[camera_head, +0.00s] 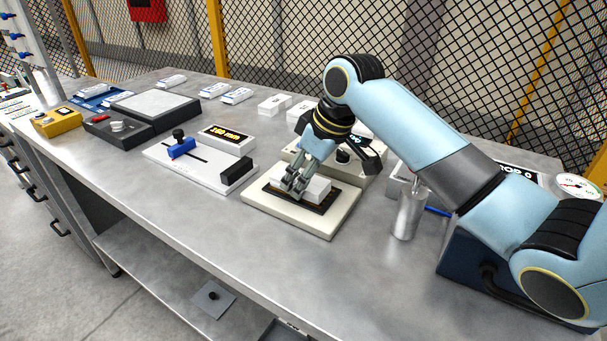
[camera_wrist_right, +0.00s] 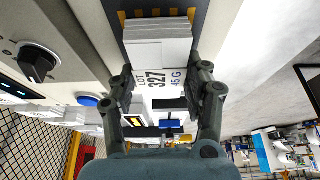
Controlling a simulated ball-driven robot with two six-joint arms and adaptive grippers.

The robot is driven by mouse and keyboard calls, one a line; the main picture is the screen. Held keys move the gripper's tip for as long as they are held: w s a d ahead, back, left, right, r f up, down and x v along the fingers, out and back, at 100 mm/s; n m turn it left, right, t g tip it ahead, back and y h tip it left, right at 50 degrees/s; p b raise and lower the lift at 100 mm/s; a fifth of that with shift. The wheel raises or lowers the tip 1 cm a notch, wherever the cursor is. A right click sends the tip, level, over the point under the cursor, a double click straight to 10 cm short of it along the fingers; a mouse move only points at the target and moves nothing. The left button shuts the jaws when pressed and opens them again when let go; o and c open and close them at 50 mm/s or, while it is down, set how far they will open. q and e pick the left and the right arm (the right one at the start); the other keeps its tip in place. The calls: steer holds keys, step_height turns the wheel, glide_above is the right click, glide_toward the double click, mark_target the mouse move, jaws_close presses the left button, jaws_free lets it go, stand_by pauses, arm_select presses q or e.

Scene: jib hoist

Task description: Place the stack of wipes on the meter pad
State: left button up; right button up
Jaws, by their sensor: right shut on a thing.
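The stack of wipes (camera_head: 318,187) is a white block over the dark meter pad (camera_head: 312,207) on a cream meter (camera_head: 290,222). My right gripper (camera_head: 297,190) points down and is shut on the stack. In the right wrist view the layered white stack (camera_wrist_right: 158,52), lettered "LOT 327 45 G", sits between the two fingers (camera_wrist_right: 160,90). The dark pad with yellow marks (camera_wrist_right: 203,12) shows beyond it. The stack looks to be at the pad's surface, but whether it bears fully on it I cannot tell. My left gripper is out of view.
A metal cylinder (camera_head: 409,214) stands to the right, near my arm. Several white packs (camera_head: 236,96) lie farther back. The bench front is clear.

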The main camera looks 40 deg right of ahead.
steer(key=shift+f, duration=0.1)
steer(key=o, duration=1.2)
steer(key=shift+c, duration=0.2)
steer(key=v, duration=1.2)
steer(key=shift+d, duration=0.1)
